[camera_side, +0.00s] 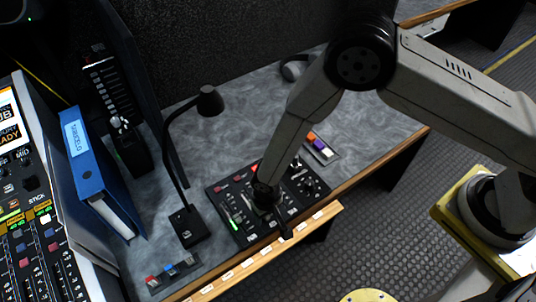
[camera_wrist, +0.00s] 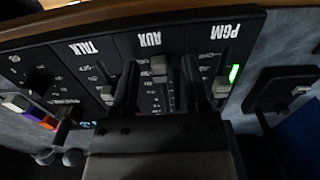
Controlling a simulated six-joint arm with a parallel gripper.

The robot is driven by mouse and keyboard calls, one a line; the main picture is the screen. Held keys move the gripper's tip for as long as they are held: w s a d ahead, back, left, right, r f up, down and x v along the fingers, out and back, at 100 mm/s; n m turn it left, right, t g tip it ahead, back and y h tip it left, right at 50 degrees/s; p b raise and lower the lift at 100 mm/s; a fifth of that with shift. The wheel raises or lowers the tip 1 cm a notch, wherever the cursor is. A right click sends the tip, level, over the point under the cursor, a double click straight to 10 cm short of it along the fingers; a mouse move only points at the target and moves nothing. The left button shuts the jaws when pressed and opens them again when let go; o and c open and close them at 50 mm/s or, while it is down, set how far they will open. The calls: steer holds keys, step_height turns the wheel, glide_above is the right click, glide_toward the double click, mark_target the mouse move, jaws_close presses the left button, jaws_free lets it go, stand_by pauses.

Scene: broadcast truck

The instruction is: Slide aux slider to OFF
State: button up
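The black control panel (camera_side: 217,193) lies on the desk in the side view, under my gripper (camera_side: 267,203). In the wrist view the panel appears upside down, with sections marked TALK, AUX and PGM. The aux slider (camera_wrist: 158,66) has a grey knob near the AUX label end of its slot. My gripper (camera_wrist: 160,82) is open, with one finger on each side of the aux slider's column. A gap shows between the knob and each finger. The OFF marking cannot be read.
The PGM slider (camera_wrist: 221,88) with a lit green bar and the TALK slider (camera_wrist: 107,94) flank the fingers closely. A desk lamp (camera_side: 188,226) stands left of the panel, near a blue binder (camera_side: 88,170). Coloured buttons (camera_side: 319,146) lie behind it.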

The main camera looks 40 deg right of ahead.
steer(key=shift+r, duration=0.1)
steer(key=shift+r, duration=3.85)
steer(key=shift+d, duration=0.1)
steer(key=shift+w+d+r, duration=0.15)
steer(key=shift+r, duration=0.1)
steer(key=w+d+r+t, duration=0.1)
steer(key=w+d+r, duration=0.1)
steer(key=d+r, duration=1.05)
steer(key=s+d+r, duration=0.3)
steer(key=d, duration=0.3)
steer(key=s+d+r+t, duration=0.1)
steer(key=s+d+r, duration=0.2)
steer(key=d, duration=0.3)
steer(key=shift+s+d+r+t, duration=0.15)
steer(key=shift+s+t, duration=0.15)
steer(key=shift+s, duration=0.5)
